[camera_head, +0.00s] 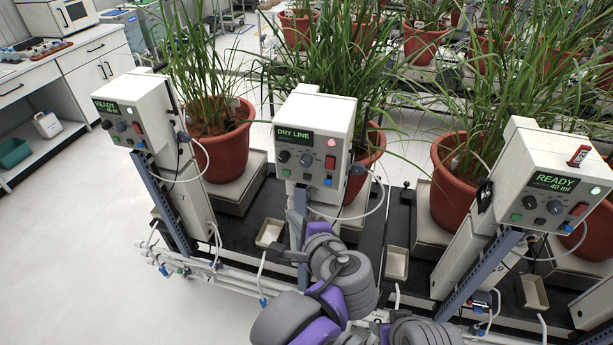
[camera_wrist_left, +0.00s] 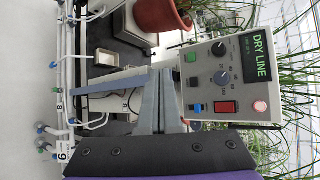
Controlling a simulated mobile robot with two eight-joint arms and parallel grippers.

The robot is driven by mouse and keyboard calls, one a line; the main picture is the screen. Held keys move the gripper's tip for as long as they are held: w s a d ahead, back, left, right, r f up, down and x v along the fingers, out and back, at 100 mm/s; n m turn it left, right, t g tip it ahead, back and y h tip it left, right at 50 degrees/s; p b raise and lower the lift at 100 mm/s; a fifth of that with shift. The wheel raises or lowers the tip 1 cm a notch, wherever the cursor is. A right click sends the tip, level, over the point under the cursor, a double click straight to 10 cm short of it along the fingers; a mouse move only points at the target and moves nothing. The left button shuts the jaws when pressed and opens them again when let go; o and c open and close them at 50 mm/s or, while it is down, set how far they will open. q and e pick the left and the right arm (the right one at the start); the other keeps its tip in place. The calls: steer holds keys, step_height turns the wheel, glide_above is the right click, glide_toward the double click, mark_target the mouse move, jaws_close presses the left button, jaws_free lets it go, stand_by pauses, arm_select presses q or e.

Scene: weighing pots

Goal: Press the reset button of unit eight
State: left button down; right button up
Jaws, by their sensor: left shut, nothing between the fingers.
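The middle unit (camera_head: 309,104) has a screen reading DRY LINE and a glowing pink-red lamp (camera_head: 332,142). Its front carries two knobs, a red rocker (camera_head: 330,163), a green button (camera_head: 286,173) and a blue button (camera_head: 327,181). In the left wrist view, turned sideways, the same panel shows the blue button (camera_wrist_left: 196,107) and green button (camera_wrist_left: 190,57). I cannot read the small labels. A tag looking like 8 (camera_wrist_left: 59,107) sits on the pipe near this unit's post. My left gripper (camera_wrist_left: 155,78) is shut and empty, beside the lower panel, apart from the buttons. My right gripper is not visible.
A left unit (camera_head: 130,105) reads READY, as does a right unit (camera_head: 550,185) with a red object on top. Potted plants (camera_head: 222,150) stand behind. Blue-grey posts (camera_head: 170,210), white pipes and thin hoses lie low in front. Open floor (camera_head: 80,240) is at left.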

arm_select(q)
steer(key=shift+w, duration=0.1)
steer(key=b, duration=0.1)
glide_toward(301, 179)
step_height(301, 179, down, 2)
steer(key=w+a, duration=0.2)
steer(key=a, duration=0.1)
steer(key=shift+w+d+f, duration=0.15)
steer(key=shift+w+d, duration=0.2)
steer(key=shift+w, duration=0.15)
steer(key=shift+w, duration=0.15)
stand_by(1.4)
steer(key=shift+w+d, duration=0.15)
steer(key=shift+w, duration=0.1)
steer(key=shift+w+d, duration=0.1)
steer(key=shift+w, duration=0.25)
stand_by(0.6)
steer(key=shift+s, duration=0.15)
steer(key=shift+s+a, duration=0.25)
steer(key=shift+s, duration=0.4)
